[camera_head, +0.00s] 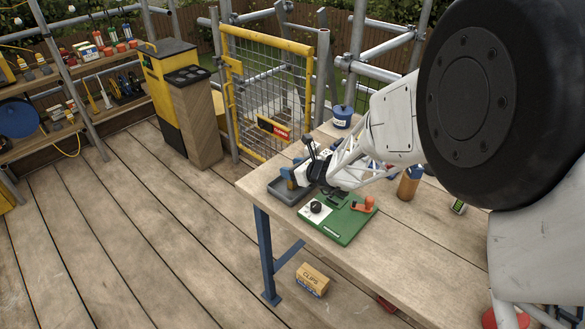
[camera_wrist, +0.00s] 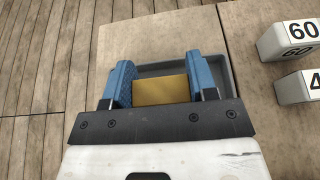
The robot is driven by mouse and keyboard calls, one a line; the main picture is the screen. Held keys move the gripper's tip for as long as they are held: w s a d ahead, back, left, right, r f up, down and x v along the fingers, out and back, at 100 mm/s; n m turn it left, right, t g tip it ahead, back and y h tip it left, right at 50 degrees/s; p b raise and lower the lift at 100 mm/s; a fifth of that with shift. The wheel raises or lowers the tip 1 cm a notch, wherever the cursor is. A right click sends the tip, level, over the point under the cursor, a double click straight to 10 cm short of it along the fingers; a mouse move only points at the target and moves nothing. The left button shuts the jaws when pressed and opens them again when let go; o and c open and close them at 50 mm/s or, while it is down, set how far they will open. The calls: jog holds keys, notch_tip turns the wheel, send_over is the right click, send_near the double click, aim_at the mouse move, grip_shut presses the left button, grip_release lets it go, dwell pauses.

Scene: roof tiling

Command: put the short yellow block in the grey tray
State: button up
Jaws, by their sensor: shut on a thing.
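My gripper (camera_wrist: 160,90) has its two blue fingers shut on a yellow block (camera_wrist: 160,90), seen in the wrist view. The grey tray (camera_wrist: 226,70) lies behind and below the block in that view, with its far and right walls showing. In the head view the grey tray (camera_head: 284,194) sits at the table's left corner, and my gripper (camera_head: 297,178) is over it. The block is hard to make out there. Whether the block touches the tray floor cannot be told.
A green board (camera_head: 345,222) with a black knob and an orange piece lies in front of the tray. White blocks marked with numbers (camera_wrist: 288,40) stand to the right in the wrist view. A blue pot (camera_head: 343,117) and an orange-brown cylinder (camera_head: 409,183) stand farther along the table.

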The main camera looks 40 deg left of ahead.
jog(key=o, duration=0.9)
jog(key=shift+r, duration=0.15)
jog(key=shift+d+r, duration=0.1)
jog(key=shift+d, duration=0.2)
jog(key=v, duration=1.1)
jog(key=shift+d, duration=0.2)
